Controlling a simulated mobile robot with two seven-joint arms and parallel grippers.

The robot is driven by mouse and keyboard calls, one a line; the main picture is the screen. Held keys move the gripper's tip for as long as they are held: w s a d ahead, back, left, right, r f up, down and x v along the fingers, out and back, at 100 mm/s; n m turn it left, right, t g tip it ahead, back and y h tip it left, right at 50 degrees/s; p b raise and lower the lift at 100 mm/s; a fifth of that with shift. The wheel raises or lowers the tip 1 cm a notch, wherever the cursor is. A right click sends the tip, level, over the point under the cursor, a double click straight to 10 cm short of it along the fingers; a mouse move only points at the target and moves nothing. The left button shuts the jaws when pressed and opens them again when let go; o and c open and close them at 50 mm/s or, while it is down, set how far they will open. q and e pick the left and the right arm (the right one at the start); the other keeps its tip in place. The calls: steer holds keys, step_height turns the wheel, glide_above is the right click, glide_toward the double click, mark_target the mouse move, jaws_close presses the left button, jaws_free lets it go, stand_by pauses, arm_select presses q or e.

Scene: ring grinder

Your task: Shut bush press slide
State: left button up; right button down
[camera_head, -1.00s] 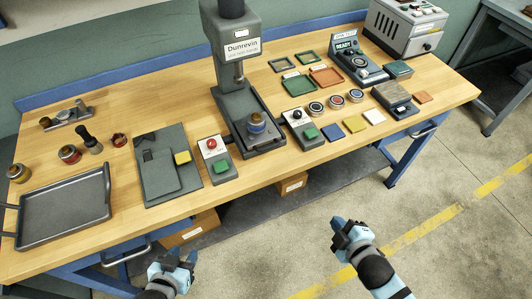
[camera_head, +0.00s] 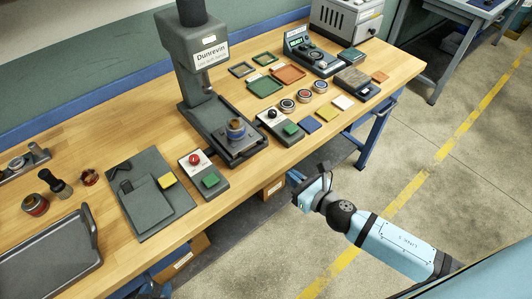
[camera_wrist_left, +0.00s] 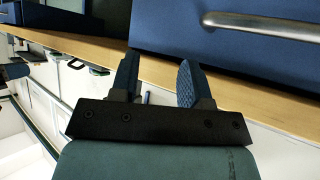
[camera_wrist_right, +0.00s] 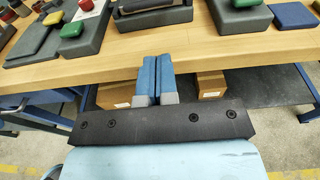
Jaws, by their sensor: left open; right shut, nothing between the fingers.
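The bush press (camera_head: 195,65), labelled Dunrevin, stands at the middle of the bench. Its dark slide (camera_head: 247,148) sticks out toward the front edge, ahead of the ram, and carries a bush part (camera_head: 236,128) with a blue band and brownish top. My right gripper (camera_head: 298,188) is shut and empty, in front of the bench and to the right of the slide. In the right wrist view its fingers (camera_wrist_right: 155,78) point at the bench edge. My left gripper (camera_head: 150,287) is at the bottom of the head view, mostly cut off; its fingers (camera_wrist_left: 157,82) are open and empty in its wrist view.
A box with a red button (camera_head: 193,160) and green pad is left of the slide. A box with a black knob (camera_head: 272,113) and green pad (camera_head: 291,128) is right of it. A grey tray (camera_head: 50,262) lies at the left. The floor ahead of the bench is clear.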

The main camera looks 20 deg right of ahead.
steer(key=p, duration=0.1)
glide_toward(245, 134)
steer(key=shift+s+f, duration=0.4)
steer(key=shift+f, duration=0.05)
steer(key=x, duration=0.3)
steer(key=r+x, duration=0.1)
steer(key=x, duration=0.5)
steer(key=shift+w+r, duration=0.1)
steer(key=shift+w, duration=0.4)
